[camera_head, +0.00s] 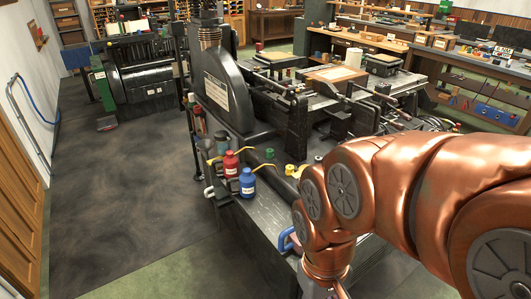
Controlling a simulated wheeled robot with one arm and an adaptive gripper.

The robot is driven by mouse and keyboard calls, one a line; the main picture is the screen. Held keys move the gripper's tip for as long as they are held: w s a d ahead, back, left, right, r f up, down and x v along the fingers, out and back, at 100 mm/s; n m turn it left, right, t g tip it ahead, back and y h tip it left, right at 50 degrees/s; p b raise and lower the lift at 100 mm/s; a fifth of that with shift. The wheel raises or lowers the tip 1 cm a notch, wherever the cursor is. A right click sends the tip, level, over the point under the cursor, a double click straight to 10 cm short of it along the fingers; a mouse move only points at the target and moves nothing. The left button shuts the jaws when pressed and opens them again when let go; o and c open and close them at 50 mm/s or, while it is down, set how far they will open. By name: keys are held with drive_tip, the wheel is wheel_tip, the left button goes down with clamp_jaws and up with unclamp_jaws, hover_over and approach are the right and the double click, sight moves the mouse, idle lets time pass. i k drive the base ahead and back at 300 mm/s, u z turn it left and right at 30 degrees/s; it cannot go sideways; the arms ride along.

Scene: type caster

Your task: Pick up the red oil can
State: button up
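The red oil can (230,163) stands upright on the front left part of the black machine's bed, with a thin yellowish spout pointing up and right. A similar blue can (247,182) stands close in front of it and to the right, with a pale label. My copper arm comes in from the right and bends down to the bottom edge. Only the upper part of my gripper (322,291) shows there, below and right of the red can and well apart from it. Its fingers are cut off by the frame, so their opening is hidden.
Small yellow and green spools (290,169) stand right of the cans. A blue handle-like thing (288,240) is beside my arm. The tall dark machine housing (225,90) rises behind the cans. The dark floor (120,190) at left is clear.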

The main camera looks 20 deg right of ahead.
sight(230, 162)
drive_tip(key=u, duration=0.15)
drive_tip(key=k, duration=0.45)
drive_tip(key=u, duration=1.3)
drive_tip(key=i, duration=1.45)
drive_tip(key=z, duration=0.45)
